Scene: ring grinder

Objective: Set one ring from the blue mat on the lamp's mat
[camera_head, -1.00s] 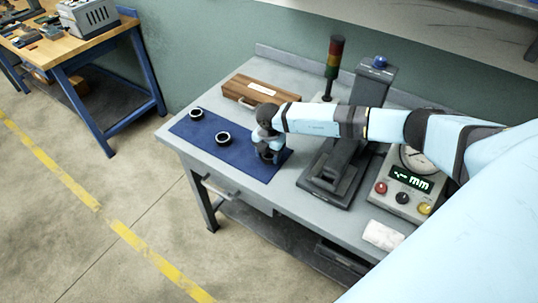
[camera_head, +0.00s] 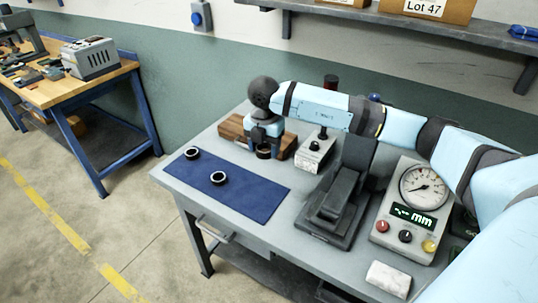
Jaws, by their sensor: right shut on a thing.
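Two dark rings with pale insides, a far ring (camera_head: 192,153) and a nearer ring (camera_head: 218,178), lie on the left half of the blue mat (camera_head: 250,198). My right gripper (camera_head: 263,149) points down, shut on a third dark ring (camera_head: 263,153), held beyond the blue mat's back edge in front of the wooden box. I cannot make out a mat at the lamp. My left gripper is not in view.
A brown wooden box (camera_head: 232,128) stands at the bench's back left. A white cloth (camera_head: 388,279) lies at the front right.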

